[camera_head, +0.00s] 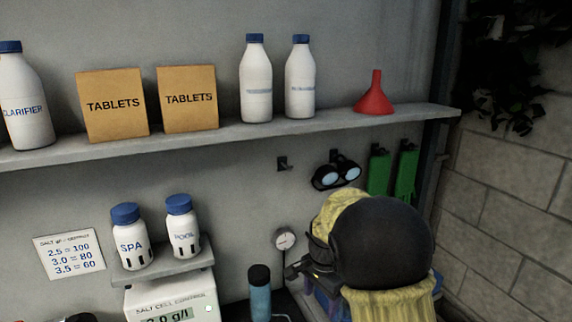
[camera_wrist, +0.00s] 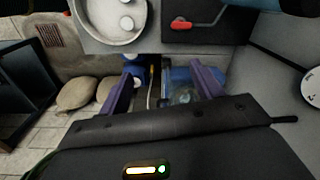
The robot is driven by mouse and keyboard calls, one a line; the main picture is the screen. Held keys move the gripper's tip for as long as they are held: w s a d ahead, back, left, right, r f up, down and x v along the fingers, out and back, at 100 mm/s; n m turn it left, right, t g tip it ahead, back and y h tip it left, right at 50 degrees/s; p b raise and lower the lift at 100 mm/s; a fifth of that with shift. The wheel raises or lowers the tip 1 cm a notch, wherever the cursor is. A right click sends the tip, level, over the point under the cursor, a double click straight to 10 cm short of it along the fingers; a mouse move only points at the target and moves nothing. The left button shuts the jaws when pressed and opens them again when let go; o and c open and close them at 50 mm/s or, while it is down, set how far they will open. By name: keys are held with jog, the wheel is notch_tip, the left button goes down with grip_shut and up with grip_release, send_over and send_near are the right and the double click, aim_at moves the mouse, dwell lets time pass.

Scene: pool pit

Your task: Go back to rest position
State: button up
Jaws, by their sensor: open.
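My gripper (camera_wrist: 165,86) shows in the wrist view with its two purple fingers wide apart. No object is held between them. Beyond and below the fingers are blue shapes and a clear round item, partly hidden by the gripper body. In the head view my arm, with a black round joint and yellow cover, is at the lower right. It hides what is behind it, and the fingertips cannot be made out clearly there.
A shelf (camera_head: 300,131) holds bottles, two tablets boxes (camera_head: 112,105) and a red funnel (camera_head: 375,95). Goggles (camera_head: 336,175) and green gloves hang below. A salt cell control box (camera_head: 170,300), SPA bottle (camera_head: 130,238) and gauge (camera_head: 285,239) are near my arm. A red-handled lever (camera_wrist: 182,25) shows in the wrist view.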

jog(key=s+d+n+t, duration=0.1)
jog(key=s+d+n, duration=0.2)
jog(key=s, duration=0.6)
jog(key=s+d+f+n+t, duration=0.1)
jog(key=s+d+n, duration=0.2)
jog(key=s+n, duration=0.4)
jog(key=shift+s+d+n, duration=0.3)
jog(key=shift+s+d, duration=0.1)
jog(key=shift+s, duration=0.85)
